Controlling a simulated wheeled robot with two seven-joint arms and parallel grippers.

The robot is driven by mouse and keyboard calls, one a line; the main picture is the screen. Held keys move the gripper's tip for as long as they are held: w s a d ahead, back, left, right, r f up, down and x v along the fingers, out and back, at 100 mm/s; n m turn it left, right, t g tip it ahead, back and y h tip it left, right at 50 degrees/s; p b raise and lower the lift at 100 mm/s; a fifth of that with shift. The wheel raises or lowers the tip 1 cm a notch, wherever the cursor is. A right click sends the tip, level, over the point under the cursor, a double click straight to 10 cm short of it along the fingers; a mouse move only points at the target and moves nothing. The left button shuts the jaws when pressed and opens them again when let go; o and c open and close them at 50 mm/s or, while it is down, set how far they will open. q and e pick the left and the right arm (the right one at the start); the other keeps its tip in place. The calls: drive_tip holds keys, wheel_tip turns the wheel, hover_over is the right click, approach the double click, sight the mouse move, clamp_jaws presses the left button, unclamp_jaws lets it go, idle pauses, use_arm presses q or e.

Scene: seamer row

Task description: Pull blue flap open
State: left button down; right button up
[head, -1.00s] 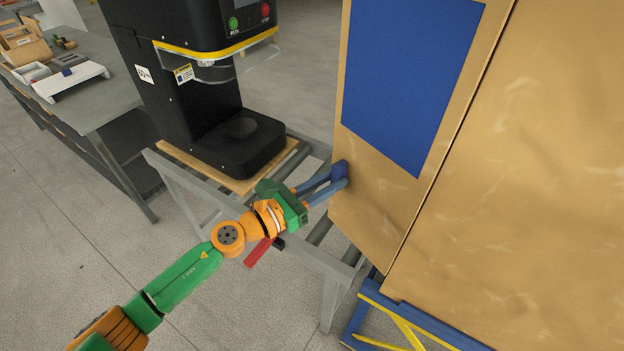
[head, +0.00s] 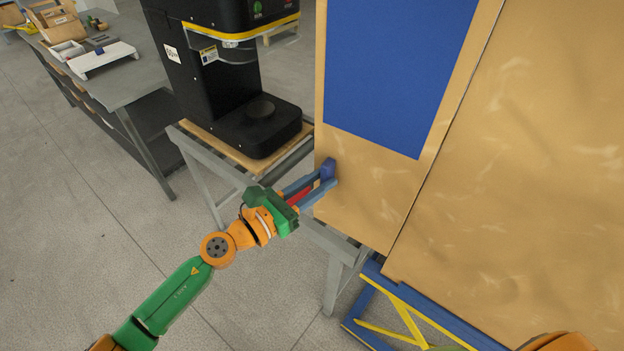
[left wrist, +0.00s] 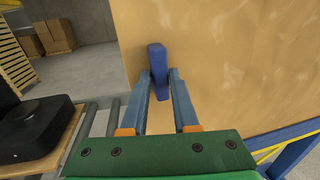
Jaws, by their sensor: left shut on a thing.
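The flap is a tan board with a large blue rectangle (head: 390,75) on its face, upright in the head view. A small blue handle (head: 328,170) sticks out near its lower left edge. My left gripper (head: 322,182) is shut on this handle, its two blue-grey fingers on either side of it. The left wrist view shows the handle (left wrist: 158,64) upright between the fingertips, against the tan board (left wrist: 230,60). My right gripper is not in view.
A larger tan panel (head: 530,170) stands right of the flap, past a narrow dark seam. A black machine (head: 245,115) stands on a grey roller frame behind my left gripper. A blue and yellow base frame (head: 400,315) lies below. Open floor is at lower left.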

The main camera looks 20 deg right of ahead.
use_arm(q)
drive_tip(key=shift+s+f, duration=0.2)
drive_tip(key=c, duration=1)
unclamp_jaws()
drive_tip(key=shift+o, duration=1.2)
drive_tip(key=shift+d, duration=0.15)
drive_tip(key=shift+s+d+r, duration=0.1)
drive_tip(key=shift+d+r, duration=0.05)
drive_tip(key=v, duration=0.7)
drive_tip(key=shift+b, duration=0.4)
